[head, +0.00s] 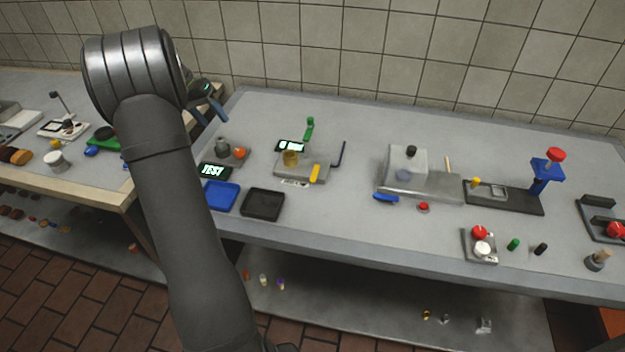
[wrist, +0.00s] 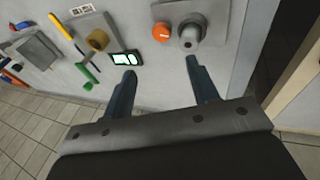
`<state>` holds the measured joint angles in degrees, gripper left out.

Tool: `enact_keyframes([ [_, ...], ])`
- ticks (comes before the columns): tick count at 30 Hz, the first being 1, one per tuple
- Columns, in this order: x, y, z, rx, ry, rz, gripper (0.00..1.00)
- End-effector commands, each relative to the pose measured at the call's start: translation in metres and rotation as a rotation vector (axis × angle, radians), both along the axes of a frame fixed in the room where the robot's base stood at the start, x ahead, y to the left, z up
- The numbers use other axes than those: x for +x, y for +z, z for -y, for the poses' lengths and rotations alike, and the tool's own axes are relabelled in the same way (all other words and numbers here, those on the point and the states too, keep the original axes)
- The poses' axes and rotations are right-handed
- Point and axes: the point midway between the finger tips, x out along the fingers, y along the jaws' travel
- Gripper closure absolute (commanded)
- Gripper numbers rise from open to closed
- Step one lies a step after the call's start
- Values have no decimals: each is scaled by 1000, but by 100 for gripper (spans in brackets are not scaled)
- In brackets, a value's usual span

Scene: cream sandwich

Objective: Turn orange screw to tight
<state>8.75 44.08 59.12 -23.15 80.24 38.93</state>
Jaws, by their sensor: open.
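The orange screw (head: 239,153) is a round orange knob with a pale mark on its top, on a small grey base on the table. A grey round knob (head: 222,145) stands beside it. In the wrist view the orange screw (wrist: 162,32) is at the top, just left of the grey knob (wrist: 188,34). My gripper (wrist: 159,68) is open and empty, with its two blue-grey fingers apart. The screw lies beyond the fingertips, roughly in line with the gap between them, and nothing touches it. In the head view the fingers are at the upper left, partly hidden by my wrist.
A black TEST display (head: 214,171), blue tray (head: 220,195) and black tray (head: 262,204) lie near the base. A fixture (head: 318,169) with a brass cylinder, yellow handle and green lever (wrist: 88,76) is to its right in the head view. A wall stands behind the table.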

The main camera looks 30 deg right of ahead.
Motion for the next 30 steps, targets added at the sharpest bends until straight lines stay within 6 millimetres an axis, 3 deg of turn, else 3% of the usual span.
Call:
enact_keyframes([
  [8,6,53,-22,0,2,4,46],
  [15,-30,39,19,50,-50,2,46],
  [30,-107,16,79,146,-157,27,46],
])
